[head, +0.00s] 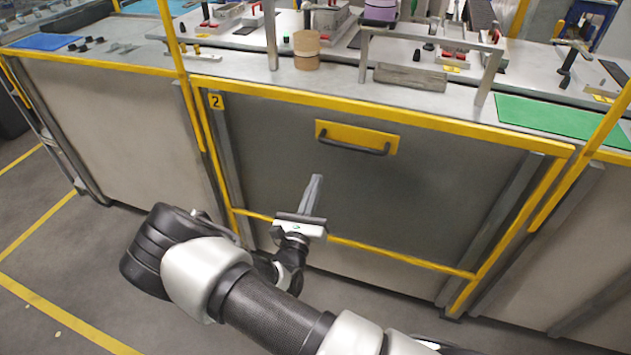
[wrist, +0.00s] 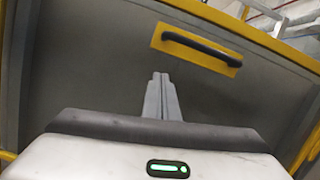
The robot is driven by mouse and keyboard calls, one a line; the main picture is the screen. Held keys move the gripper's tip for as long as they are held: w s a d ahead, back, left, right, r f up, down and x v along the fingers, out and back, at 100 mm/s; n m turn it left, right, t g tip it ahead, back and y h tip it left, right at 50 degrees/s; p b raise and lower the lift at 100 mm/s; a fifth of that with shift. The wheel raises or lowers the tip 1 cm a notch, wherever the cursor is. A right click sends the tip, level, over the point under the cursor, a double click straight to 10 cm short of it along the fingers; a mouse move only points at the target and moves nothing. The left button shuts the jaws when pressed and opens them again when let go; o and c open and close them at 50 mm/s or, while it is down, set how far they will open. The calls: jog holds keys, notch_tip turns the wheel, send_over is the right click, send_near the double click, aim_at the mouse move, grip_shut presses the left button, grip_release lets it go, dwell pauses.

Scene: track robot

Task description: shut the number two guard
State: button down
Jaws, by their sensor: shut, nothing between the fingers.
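The number two guard (head: 290,150) is a dark grey panel with yellow edging in the front of the bench, marked by a yellow "2" plate (head: 216,102). Its top edge lies about level with the bench top, and its lower yellow bar runs below my fingertips. A black bar handle (head: 353,148) on a yellow plate sits near the panel's top; the handle also shows in the wrist view (wrist: 200,47). My gripper (head: 317,178) is shut and empty, pointing up in front of the panel, below and left of the handle. In the wrist view its fingertips (wrist: 160,75) appear below the handle, apart from it.
Yellow posts (head: 178,60) rise at both sides of the guard. On the bench top stand a cardboard-brown cylinder (head: 306,50), a grey block (head: 410,77) under a metal frame, and a green mat (head: 565,118). Open floor with yellow lines (head: 60,305) lies left.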

jog(key=x, duration=0.7)
jog(key=shift+w+d+b, duration=0.15)
jog(key=shift+w+b, duration=0.05)
jog(key=shift+b, duration=0.2)
jog(key=shift+w+a+r, duration=0.1)
jog(key=shift+a+r, duration=0.1)
jog(key=shift+r, duration=0.85)
jog(key=shift+w+a+r, duration=0.1)
jog(key=shift+a+r, duration=0.1)
jog(key=shift+r, duration=0.85)
